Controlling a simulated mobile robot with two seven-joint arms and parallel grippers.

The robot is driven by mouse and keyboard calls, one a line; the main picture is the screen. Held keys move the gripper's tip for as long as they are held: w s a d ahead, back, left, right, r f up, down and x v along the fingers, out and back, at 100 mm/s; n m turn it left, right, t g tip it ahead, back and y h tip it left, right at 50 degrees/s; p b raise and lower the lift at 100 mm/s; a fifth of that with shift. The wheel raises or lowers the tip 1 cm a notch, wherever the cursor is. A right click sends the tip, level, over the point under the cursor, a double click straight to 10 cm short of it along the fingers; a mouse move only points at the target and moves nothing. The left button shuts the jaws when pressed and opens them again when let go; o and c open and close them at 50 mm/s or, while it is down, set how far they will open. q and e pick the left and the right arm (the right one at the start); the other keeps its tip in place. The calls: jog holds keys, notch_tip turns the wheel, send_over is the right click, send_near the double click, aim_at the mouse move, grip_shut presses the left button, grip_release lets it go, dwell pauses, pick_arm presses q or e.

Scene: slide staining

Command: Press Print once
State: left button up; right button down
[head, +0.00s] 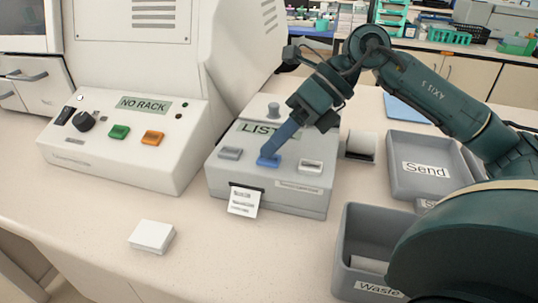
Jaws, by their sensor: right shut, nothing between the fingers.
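The grey printer box (314,202) stands mid-table with a display reading "LIST" and the rest of the word hidden by my gripper. Its front row has a grey button (230,154), a blue button (264,162) and a white button (311,166). I cannot read which is Print. My right gripper (268,153) is shut and empty, its fingertips at the blue button, touching it or just above. A printed paper slip (243,203) sticks out of the front slot. My left gripper is not in view.
A white control box (75,146) reading "NO RACK" with green and orange buttons stands left. A white block (151,236) lies in front. A "Send" tray (400,180) and "Waste" bin (343,245) stand right, partly behind my right arm. The front table middle is clear.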

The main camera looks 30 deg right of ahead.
aim_at(276, 157)
jog(key=shift+r+p, duration=0.45)
jog(key=shift+r, duration=0.2)
notch_tip(276, 157, up, 5)
jog(key=p, duration=0.4)
jog(key=shift+p, duration=0.3)
dwell(0.5)
